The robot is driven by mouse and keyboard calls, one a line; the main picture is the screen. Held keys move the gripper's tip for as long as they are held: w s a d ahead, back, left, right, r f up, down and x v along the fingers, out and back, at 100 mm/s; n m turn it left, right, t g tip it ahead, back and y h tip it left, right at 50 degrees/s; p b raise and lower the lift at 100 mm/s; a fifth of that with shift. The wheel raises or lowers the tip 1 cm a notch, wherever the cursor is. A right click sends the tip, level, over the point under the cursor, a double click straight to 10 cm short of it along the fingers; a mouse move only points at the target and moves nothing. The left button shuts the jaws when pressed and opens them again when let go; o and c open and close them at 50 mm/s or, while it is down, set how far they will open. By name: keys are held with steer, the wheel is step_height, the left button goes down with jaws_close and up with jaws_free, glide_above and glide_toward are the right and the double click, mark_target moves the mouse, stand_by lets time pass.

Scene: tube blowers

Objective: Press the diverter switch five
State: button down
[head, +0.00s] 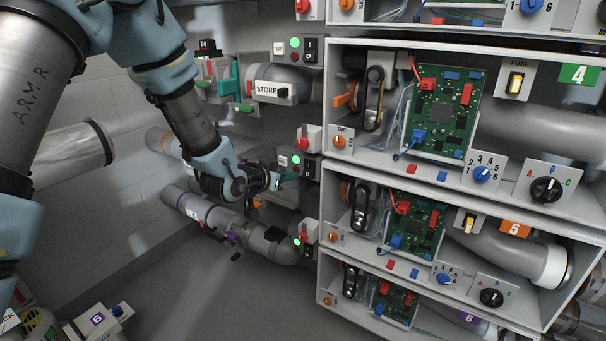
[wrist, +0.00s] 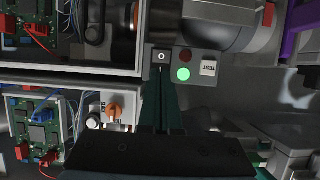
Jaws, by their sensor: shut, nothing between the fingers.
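In the head view, the diverter switch (head: 309,169) is a black rocker on a small grey panel left of the shelf with the orange 5 label (head: 515,230). My gripper (head: 274,182) is shut and reaches towards this panel from the left. In the wrist view, the black switch (wrist: 162,57) shows a white O mark. The shut fingertips (wrist: 161,72) appear just below it in the picture; I cannot tell whether they touch it. A lit green lamp (wrist: 183,74), a dark red lamp (wrist: 185,56) and a white TEST button (wrist: 208,68) sit beside the switch.
Similar panels stand above (head: 295,49) and below (head: 304,238) in the head view. An orange knob (wrist: 115,111) is left of my fingers in the wrist view. Grey tubes (head: 200,208) run under my gripper. The shelf wall (head: 324,120) is close on the right.

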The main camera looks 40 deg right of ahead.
mark_target(308, 174)
steer(key=p+x, duration=0.1)
steer(key=x, duration=0.6)
steer(key=shift+d, duration=0.15)
steer(key=shift+f, duration=0.1)
